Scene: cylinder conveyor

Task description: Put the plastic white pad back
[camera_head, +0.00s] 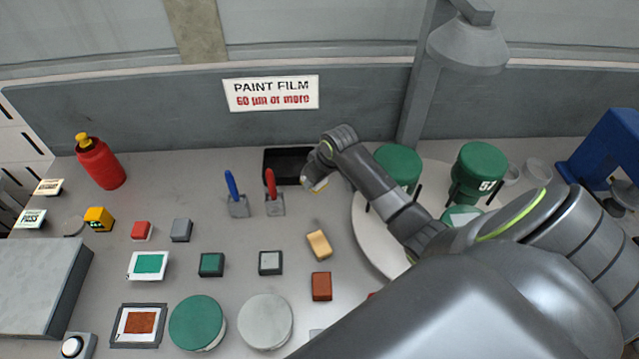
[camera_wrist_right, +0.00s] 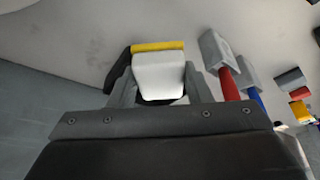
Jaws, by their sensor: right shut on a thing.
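My right gripper (camera_head: 312,178) reaches in from the right in the head view and is shut on the white pad (camera_wrist_right: 158,76). The pad is a small white block with a yellow strip along its far edge, held between the two fingers in the right wrist view. In the head view only a small pale part of it shows below the fingers. The gripper is at the right end of a black tray (camera_head: 272,180); I cannot tell whether the pad touches the tray. My left gripper is not in view.
Green-lidded cans (camera_head: 479,165) stand on the right. A tan block (camera_head: 319,244) and several small coloured blocks lie in front. A lamp post rises behind my arm.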

